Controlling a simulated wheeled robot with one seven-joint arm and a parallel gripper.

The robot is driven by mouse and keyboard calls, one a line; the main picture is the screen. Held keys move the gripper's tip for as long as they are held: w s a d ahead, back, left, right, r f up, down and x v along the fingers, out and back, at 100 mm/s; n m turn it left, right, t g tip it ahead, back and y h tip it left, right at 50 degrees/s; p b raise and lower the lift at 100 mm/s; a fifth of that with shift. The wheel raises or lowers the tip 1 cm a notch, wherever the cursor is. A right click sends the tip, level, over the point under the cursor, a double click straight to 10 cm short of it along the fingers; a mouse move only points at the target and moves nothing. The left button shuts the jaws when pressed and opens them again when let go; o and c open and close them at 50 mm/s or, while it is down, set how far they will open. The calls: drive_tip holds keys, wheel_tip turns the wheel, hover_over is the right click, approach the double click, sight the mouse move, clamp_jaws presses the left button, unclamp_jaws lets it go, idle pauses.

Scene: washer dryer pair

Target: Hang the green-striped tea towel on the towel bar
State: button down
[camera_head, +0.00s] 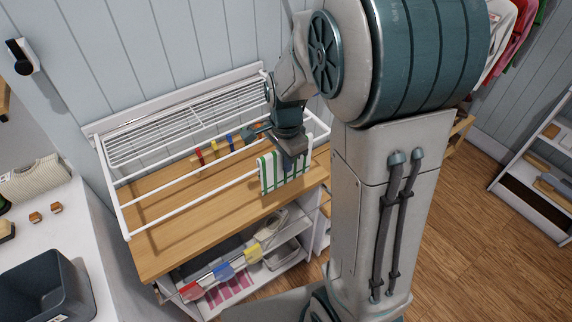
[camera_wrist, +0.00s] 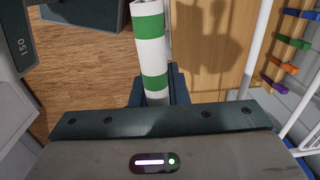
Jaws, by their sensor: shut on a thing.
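The green-striped tea towel (camera_head: 271,174) is white with green stripes and hangs down from my gripper (camera_head: 289,160) at the right end of the drying rack. In the wrist view the towel (camera_wrist: 151,50) runs as a narrow strip from between the fingers of my gripper (camera_wrist: 156,95), which is shut on it. The white front bar (camera_head: 190,203) of the rack passes close to the towel in the head view. In the wrist view a white bar (camera_wrist: 258,45) lies to the right, apart from the towel. I cannot tell whether the towel touches the front bar.
A wooden top (camera_head: 165,245) lies below the rack, with shelves holding coloured items (camera_head: 222,271) underneath. Coloured pegs (camera_wrist: 281,68) are on a rail behind. A dark bin (camera_head: 45,285) stands on the white counter at left. Open wooden floor (camera_head: 480,230) is at right.

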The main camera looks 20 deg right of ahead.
drive_tip(key=shift+r+p, duration=2.95)
drive_tip(key=shift+r, duration=0.95)
